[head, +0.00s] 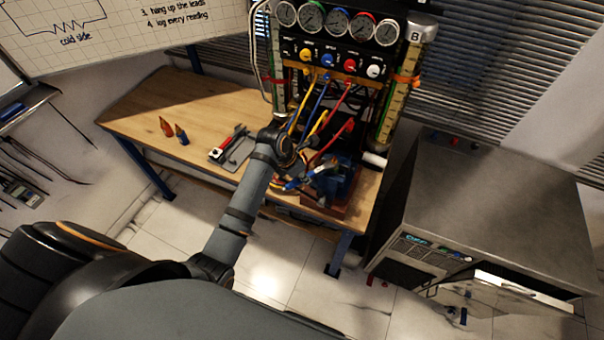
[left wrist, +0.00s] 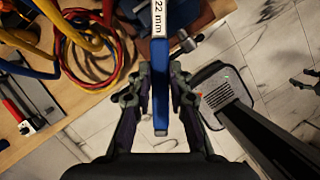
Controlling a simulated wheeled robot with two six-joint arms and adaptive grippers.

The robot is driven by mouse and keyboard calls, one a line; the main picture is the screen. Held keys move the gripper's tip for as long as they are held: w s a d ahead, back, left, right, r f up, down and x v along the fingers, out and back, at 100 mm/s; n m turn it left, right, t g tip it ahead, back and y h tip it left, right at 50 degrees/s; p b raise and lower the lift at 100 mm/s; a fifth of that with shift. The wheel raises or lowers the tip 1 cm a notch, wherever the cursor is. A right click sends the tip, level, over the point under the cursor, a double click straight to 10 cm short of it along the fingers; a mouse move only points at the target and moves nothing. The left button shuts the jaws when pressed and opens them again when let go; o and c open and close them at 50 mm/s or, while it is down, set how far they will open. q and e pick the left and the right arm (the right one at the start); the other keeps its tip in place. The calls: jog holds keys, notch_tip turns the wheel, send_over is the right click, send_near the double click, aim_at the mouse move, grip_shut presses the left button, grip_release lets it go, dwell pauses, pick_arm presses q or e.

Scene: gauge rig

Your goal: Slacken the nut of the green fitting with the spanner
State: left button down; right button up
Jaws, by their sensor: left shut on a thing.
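The spanner (left wrist: 161,95) has a blue handle with a white "22 mm" label. My left gripper (left wrist: 158,88) is shut on the handle, which runs up between the fingers in the left wrist view. The spanner's far end is cut off at the top of that view. In the head view, my left gripper (head: 302,181) is low over the bench's right end, beside a blue vise (head: 343,184) on a red-brown base. I cannot make out the green fitting or its nut in either view.
The gauge panel (head: 335,45) stands behind, with yellow, blue and red leads hanging down near my left arm. A grey cabinet (head: 500,200) stands right.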

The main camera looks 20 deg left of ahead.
pick_arm(q)
jog(key=shift+s+d+n+y, duration=0.4)
jog(key=shift+s+d+n, duration=0.15)
jog(key=shift+d+n, duration=0.35)
dwell(0.9)
jog(key=shift+s+d+n+t+y, duration=0.15)
jog(key=shift+s+d+n+y, duration=0.05)
jog(key=shift+d+n, duration=0.35)
jog(key=shift+s+d+n+t+y, duration=0.15)
jog(key=shift+s+d+n+y, duration=0.05)
jog(key=shift+d+n, duration=0.3)
dwell(0.7)
jog(key=shift+w+a+m+h, duration=0.25)
jog(key=shift+a+m+h, duration=0.05)
jog(key=shift+a+m, duration=0.3)
jog(key=shift+w+a+m, duration=0.15)
jog(key=shift+a+m, duration=0.2)
jog(key=shift+a, duration=0.05)
dwell(0.4)
jog(key=shift+s+a, duration=0.35)
jog(key=shift+s, duration=0.4)
jog(key=shift+s+a, duration=0.35)
jog(key=shift+s, duration=0.45)
jog(key=shift+s+a, duration=0.35)
jog(key=shift+s, duration=0.4)
